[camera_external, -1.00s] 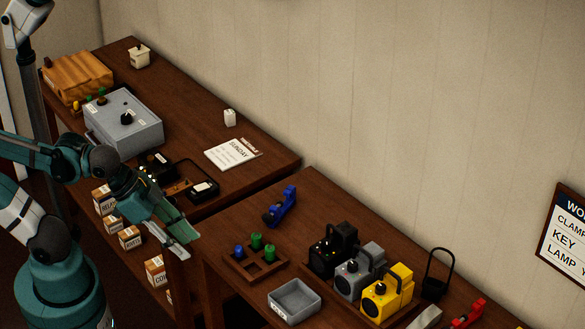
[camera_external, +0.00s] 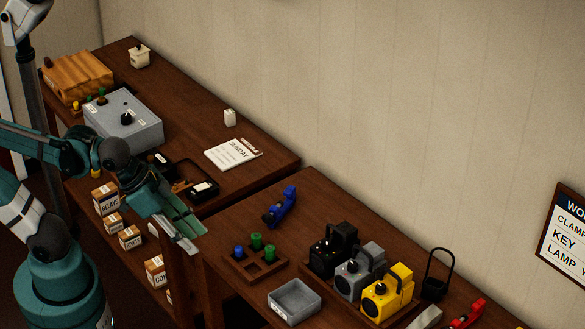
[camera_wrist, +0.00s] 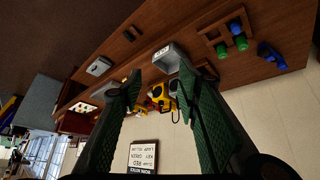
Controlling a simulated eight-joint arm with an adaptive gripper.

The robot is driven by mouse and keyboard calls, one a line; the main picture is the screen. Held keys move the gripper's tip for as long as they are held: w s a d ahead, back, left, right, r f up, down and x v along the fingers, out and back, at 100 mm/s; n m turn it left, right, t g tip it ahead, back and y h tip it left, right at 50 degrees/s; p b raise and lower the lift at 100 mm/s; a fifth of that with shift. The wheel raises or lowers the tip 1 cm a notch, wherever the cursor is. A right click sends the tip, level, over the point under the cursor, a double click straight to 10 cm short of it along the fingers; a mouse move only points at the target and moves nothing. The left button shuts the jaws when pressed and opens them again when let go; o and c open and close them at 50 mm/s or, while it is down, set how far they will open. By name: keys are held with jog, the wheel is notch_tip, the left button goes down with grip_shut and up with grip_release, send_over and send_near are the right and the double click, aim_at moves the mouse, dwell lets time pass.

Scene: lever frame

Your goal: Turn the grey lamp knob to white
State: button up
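The grey lamp (camera_external: 357,279) stands between the black lamp and the yellow lamp on the right-hand table. Its dark round knob (camera_external: 351,267) is on the face turned toward the camera; its setting is too small to read. My gripper (camera_external: 198,242) is in the air at the left of that table, well away from the lamp and touching nothing. In the wrist view the two green fingers (camera_wrist: 157,76) are spread apart with nothing held between them. The grey lamp cannot be made out clearly there.
The black lamp (camera_external: 331,252) and yellow lamp (camera_external: 388,294) closely flank the grey one. An empty grey tray (camera_external: 294,314), a wooden peg block (camera_external: 239,273) and a blue clamp (camera_external: 281,207) are nearby. A black padlock-like object (camera_external: 435,288) stands to the right.

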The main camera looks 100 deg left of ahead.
jog(key=w+a+r+n+g+p, duration=0.25)
jog(key=w+r+p, duration=0.2)
jog(key=w, duration=0.75)
jog(key=n+g+p, duration=0.4)
jog(key=n+p, duration=0.5)
send_over(353, 264)
jog(key=f, duration=1.1)
jog(key=shift+s+d+f, duration=0.15)
jog(key=shift+s+f, duration=0.1)
jog(key=shift+s, duration=0.1)
jog(key=shift+w+f, duration=0.35)
jog(key=shift+f, duration=0.25)
jog(key=shift+f, duration=0.15)
jog(key=shift+f+p, duration=0.3)
jog(key=shift+f, duration=3.45)
jog(key=shift+c, duration=0.5)
